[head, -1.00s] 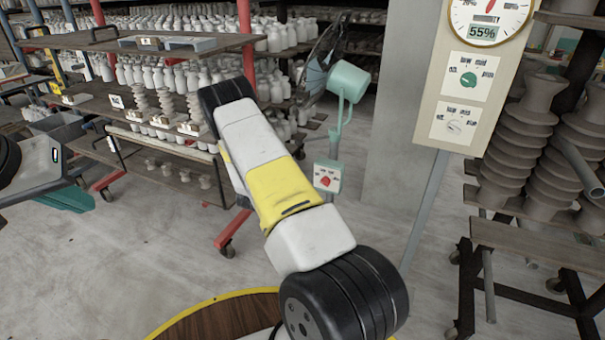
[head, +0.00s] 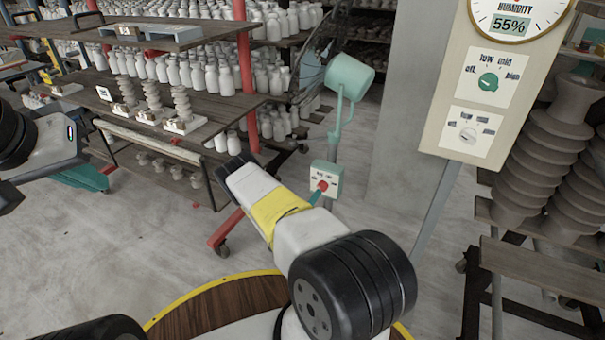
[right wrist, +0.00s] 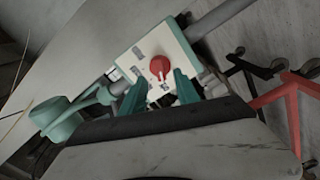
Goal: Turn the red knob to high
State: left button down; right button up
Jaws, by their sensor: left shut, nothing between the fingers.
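The red knob (head: 322,185) sits on the front of a small pale box (head: 333,171) with a teal edge, on a post. The right wrist view shows the knob (right wrist: 160,66) closer, with a light pointer mark and small labels I cannot read. My right gripper (right wrist: 160,88) has two teal fingers standing apart, with nothing between them. Their tips are just short of the knob in that view, one toward each side; contact is not clear. In the head view one teal finger (head: 317,197) shows beside the knob. My left gripper (head: 98,181) is shut and empty at the left.
A humidity panel (head: 452,100) with a green knob (head: 488,82) stands to the right. Shelves of white bottles (head: 190,76) fill the left and back. A rack of grey ribbed pieces (head: 545,150) stands at right.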

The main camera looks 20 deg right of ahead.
aim_at(321, 189)
jog(key=x, duration=0.5)
jog(key=shift+w+d, duration=0.1)
jog(key=shift+d, duration=0.1)
grip_shut()
